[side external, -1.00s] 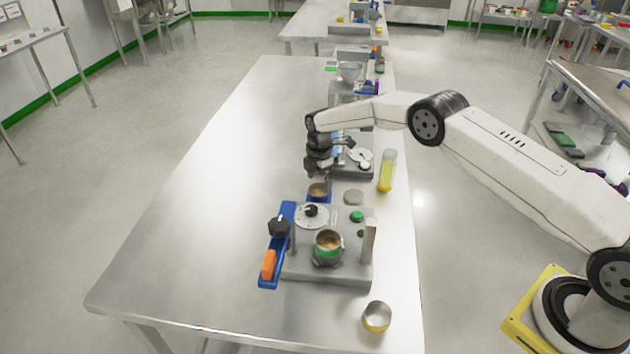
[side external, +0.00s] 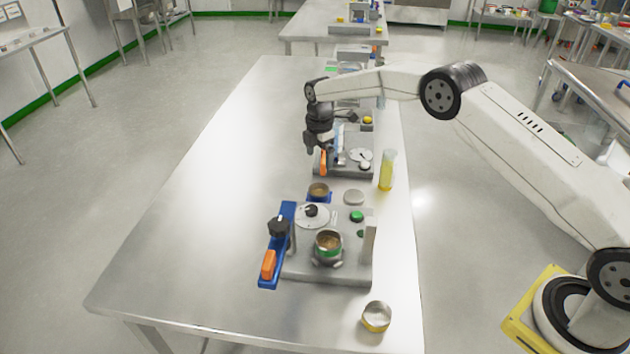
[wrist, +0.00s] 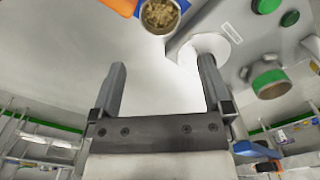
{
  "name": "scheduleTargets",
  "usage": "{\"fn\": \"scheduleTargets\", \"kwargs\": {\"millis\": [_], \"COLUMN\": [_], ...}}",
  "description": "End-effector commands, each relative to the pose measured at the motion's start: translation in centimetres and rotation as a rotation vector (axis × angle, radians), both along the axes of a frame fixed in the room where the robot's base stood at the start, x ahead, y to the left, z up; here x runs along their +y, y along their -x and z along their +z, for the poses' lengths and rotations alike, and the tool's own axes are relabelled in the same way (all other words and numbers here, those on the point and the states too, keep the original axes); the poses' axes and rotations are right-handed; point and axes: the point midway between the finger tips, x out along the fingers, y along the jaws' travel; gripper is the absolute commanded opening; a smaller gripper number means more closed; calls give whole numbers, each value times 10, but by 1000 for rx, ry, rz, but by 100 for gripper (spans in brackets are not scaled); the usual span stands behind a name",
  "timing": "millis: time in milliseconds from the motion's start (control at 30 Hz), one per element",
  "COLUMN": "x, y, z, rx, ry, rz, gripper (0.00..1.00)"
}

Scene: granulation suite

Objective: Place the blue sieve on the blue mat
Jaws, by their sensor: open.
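The blue sieve (side external: 318,190) is a small round cup with brown granular contents. It sits upright on the small blue mat (side external: 313,199), just behind the near grey station. In the wrist view the sieve (wrist: 160,15) shows at the top edge, with granules inside and a blue edge beside it. My gripper (side external: 317,150) hangs above and behind the sieve, apart from it. In the wrist view my gripper (wrist: 162,78) has its fingers wide apart with nothing between them.
A yellow-filled cylinder (side external: 387,172) stands right of the sieve. An empty metal ring (side external: 376,317) sits in front. The table's left half is clear.

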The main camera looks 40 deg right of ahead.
Motion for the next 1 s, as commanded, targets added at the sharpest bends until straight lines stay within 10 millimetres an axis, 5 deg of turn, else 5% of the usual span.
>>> {"fn": "scheduleTargets", "kwargs": {"millis": [567,1000], "x": [1,3], "y": [11,75], "z": [14,55], "rx": [-16,-78], "ry": [-1,-22], "rz": [-106,-523], "gripper": [100,100]}}
